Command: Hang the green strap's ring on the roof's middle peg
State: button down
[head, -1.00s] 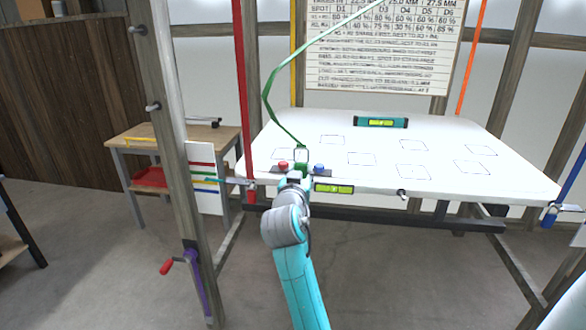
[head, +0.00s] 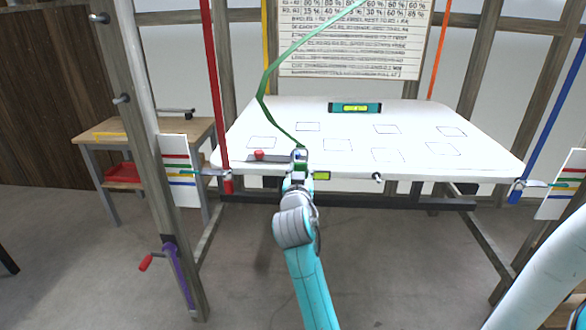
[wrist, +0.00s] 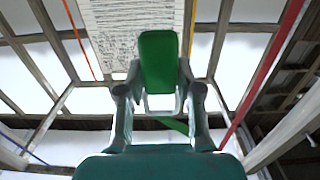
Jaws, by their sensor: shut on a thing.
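My gripper (head: 300,160) is shut on the lower end of the green strap (head: 263,88), in front of the white roof's (head: 480,165) front edge. In the wrist view a green block (wrist: 160,60) stands between the fingers of my gripper (wrist: 160,92). The strap bows to the left and rises out of the top of the head view. The middle peg (head: 378,177) sticks out of the roof's front edge, bare, to the right of my gripper and apart from it.
A red strap (head: 215,90) hangs at the roof's left front corner, a blue strap (head: 550,100) at the right one. A teal level (head: 355,107) lies at the back. A wooden post (head: 145,150) with a red-handled crank (head: 147,262) stands left. Room before the roof's front edge is clear.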

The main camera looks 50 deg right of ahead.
jog(key=shift+s+d+f, duration=4.3)
jog(key=shift+s+d, duration=0.2)
jog(key=shift+d, duration=1.1)
jog(key=shift+s+d+f, duration=4.3)
jog(key=shift+s+d, duration=0.15)
jog(key=shift+d, duration=1.15)
jog(key=f+x, duration=0.1)
jog(key=x, duration=0.9)
jog(key=shift+w+f, duration=0.25)
jog(key=shift+f, duration=0.15)
jog(key=shift+d, duration=0.1)
jog(key=c, duration=0.7)
grip_release()
jog(key=shift+s, duration=0.1)
jog(key=v, duration=1.2)
